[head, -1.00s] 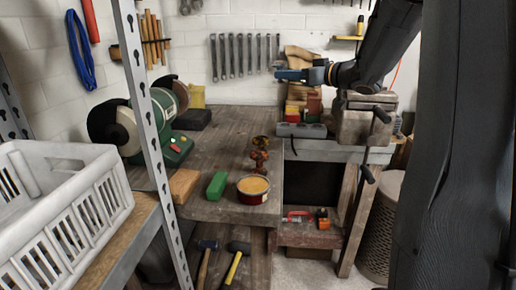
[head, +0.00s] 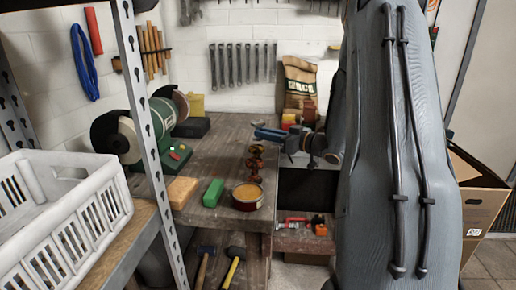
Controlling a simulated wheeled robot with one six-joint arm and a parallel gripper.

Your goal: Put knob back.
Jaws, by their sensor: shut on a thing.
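My gripper (head: 270,132), with blue fingers pointing left, is over the right side of the workbench (head: 225,132). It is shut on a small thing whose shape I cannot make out. I cannot pick out the knob for certain. A reddish-brown, tiered metal piece (head: 256,163) stands upright on the bench, below and slightly left of the fingers. The green bench grinder (head: 162,118) stands at the back left. The vise is hidden behind my arm.
A round tub (head: 247,197), a green block (head: 213,193) and a tan block (head: 181,192) line the bench's front. A metal shelf post (head: 148,130) and white crate (head: 90,222) stand at the left. The middle of the bench is fairly clear.

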